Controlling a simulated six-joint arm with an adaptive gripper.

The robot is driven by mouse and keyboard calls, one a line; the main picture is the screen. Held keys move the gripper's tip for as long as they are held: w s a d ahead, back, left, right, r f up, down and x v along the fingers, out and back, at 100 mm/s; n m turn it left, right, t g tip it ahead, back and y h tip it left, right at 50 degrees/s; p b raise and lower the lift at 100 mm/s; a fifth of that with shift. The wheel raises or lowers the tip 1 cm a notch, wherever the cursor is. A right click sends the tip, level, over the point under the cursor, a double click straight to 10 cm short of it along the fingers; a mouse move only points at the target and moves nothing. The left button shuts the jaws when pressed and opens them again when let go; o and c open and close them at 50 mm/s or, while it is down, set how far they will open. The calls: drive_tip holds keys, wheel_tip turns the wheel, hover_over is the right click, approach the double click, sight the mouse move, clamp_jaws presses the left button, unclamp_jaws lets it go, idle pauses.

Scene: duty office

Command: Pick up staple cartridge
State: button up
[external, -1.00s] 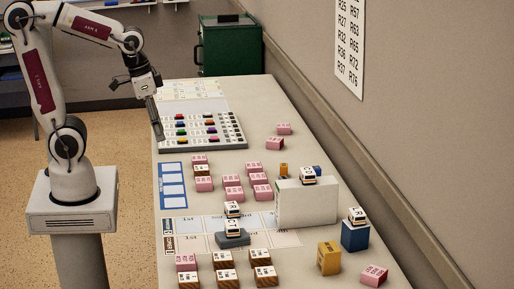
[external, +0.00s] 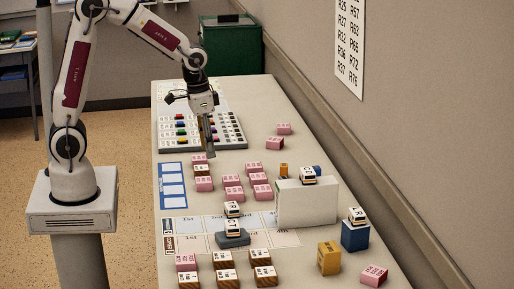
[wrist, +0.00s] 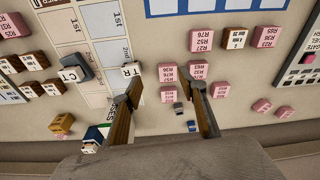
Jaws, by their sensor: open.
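I cannot tell for sure which thing is the staple cartridge; no label naming it is readable. A small yellow-orange piece (external: 283,169) and a small blue piece (external: 317,171) stand by the far side of the white box. In the wrist view a small dark piece (wrist: 178,108) and a blue piece (wrist: 191,126) show between my fingers, farther off. My gripper (external: 210,155) is open and empty above the table, near the far pink blocks. In the wrist view my gripper's fingers (wrist: 165,83) stand apart, with pink blocks (wrist: 167,74) seen below between them.
Pink and wooden blocks lie in groups. A lettered block sits on a grey stand (external: 232,240), another on a blue box (external: 355,237). A yellow box (external: 329,259) stands nearby. A keyed panel (external: 190,141) lies at the back.

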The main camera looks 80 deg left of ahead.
sight(285, 178)
drive_tip(key=shift+n+t, duration=0.4)
drive_tip(key=shift+t, duration=0.1)
drive_tip(key=w+a+f, duration=0.1)
drive_tip(key=w+f, duration=0.2)
drive_tip(key=w, duration=0.2)
drive_tip(key=w+a+f, duration=0.2)
drive_tip(key=w+f, duration=0.2)
drive_tip(key=w, duration=0.1)
drive_tip(key=w+a+f, duration=0.1)
drive_tip(key=w+f, duration=0.2)
drive_tip(key=w, duration=0.1)
drive_tip(key=shift+w+a+f, duration=0.25)
drive_tip(key=shift+w+f, duration=0.05)
drive_tip(key=shift+w, duration=0.1)
drive_tip(key=shift+t, duration=0.4)
drive_tip(key=w, duration=0.4)
drive_tip(key=shift+a, duration=0.35)
drive_tip(key=w, duration=0.1)
drive_tip(key=w+r+t, duration=0.1)
drive_tip(key=w+r, duration=0.1)
drive_tip(key=shift+w+a+y, duration=0.15)
drive_tip(key=shift+a+y, duration=0.1)
drive_tip(key=shift+y, duration=0.05)
drive_tip(key=shift+x, duration=1.25)
drive_tip(key=shift+x, duration=2.6)
